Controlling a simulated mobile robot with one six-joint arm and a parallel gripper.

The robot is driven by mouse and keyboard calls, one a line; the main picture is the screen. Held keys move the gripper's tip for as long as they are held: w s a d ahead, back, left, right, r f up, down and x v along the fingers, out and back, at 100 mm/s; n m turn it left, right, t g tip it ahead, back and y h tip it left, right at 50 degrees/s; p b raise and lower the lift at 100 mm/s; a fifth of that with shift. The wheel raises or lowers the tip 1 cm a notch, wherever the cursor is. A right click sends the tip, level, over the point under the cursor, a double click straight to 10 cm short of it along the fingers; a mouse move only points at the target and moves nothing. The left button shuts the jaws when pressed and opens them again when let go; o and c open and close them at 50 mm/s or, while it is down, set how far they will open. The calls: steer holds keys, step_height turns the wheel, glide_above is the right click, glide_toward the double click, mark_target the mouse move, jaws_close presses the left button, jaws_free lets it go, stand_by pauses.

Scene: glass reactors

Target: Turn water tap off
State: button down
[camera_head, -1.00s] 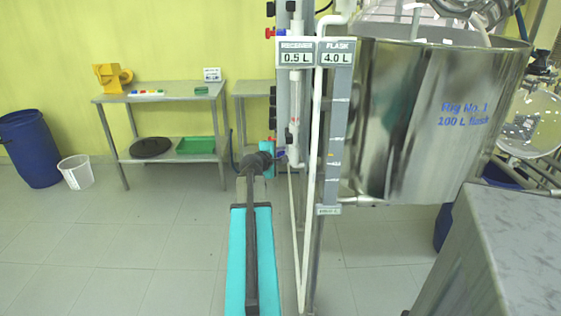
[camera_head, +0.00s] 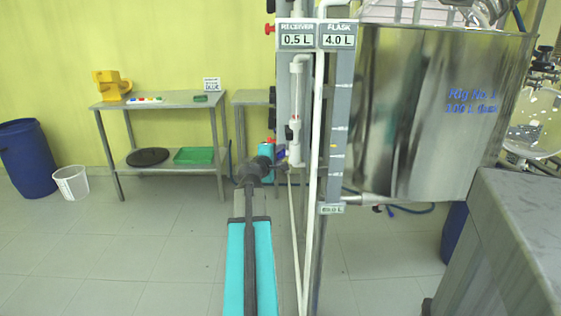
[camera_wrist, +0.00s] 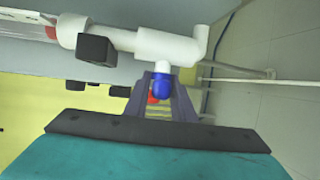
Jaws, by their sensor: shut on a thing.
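The water tap has a blue handle (camera_wrist: 162,82) on a white pipe fitting (camera_wrist: 165,46) in the wrist view. My gripper (camera_wrist: 163,90) has its two dark fingers on either side of the blue handle and is shut on it. A small red part shows behind the handle, between the fingers. In the head view the blue handle (camera_head: 281,156) is small, at the lower end of the white receiver pipe (camera_head: 295,135). My arm covers part of the area, so the exact angle of the handle is hard to tell.
A steel tank (camera_head: 430,120) stands right of the pipes, with a grey cabinet (camera_head: 510,250) in front of it. A metal table (camera_head: 165,105) stands at the back left, beside a white bucket (camera_head: 71,183) and a blue barrel (camera_head: 27,158). Floor left of my arm is clear.

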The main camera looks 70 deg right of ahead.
steer(key=shift+f+h+b, duration=0.3)
steer(key=shift+h+b, duration=0.2)
steer(key=shift+b, duration=1.85)
steer(key=shift+r+m+h+b, duration=0.25)
steer(key=shift+m+h+b, duration=0.15)
steer(key=shift+b, duration=1.35)
steer(key=c, duration=1.6)
jaws_free()
steer(key=shift+c, duration=0.2)
steer(key=shift+a, duration=0.1)
steer(key=shift+a+p, duration=0.3)
steer(key=shift+a, duration=1.1)
steer(key=a+b, duration=0.1)
steer(key=a, duration=0.7)
steer(key=shift+w+a+f+b, duration=0.15)
steer(key=shift+a+f+b, duration=0.1)
steer(key=shift+b, duration=0.15)
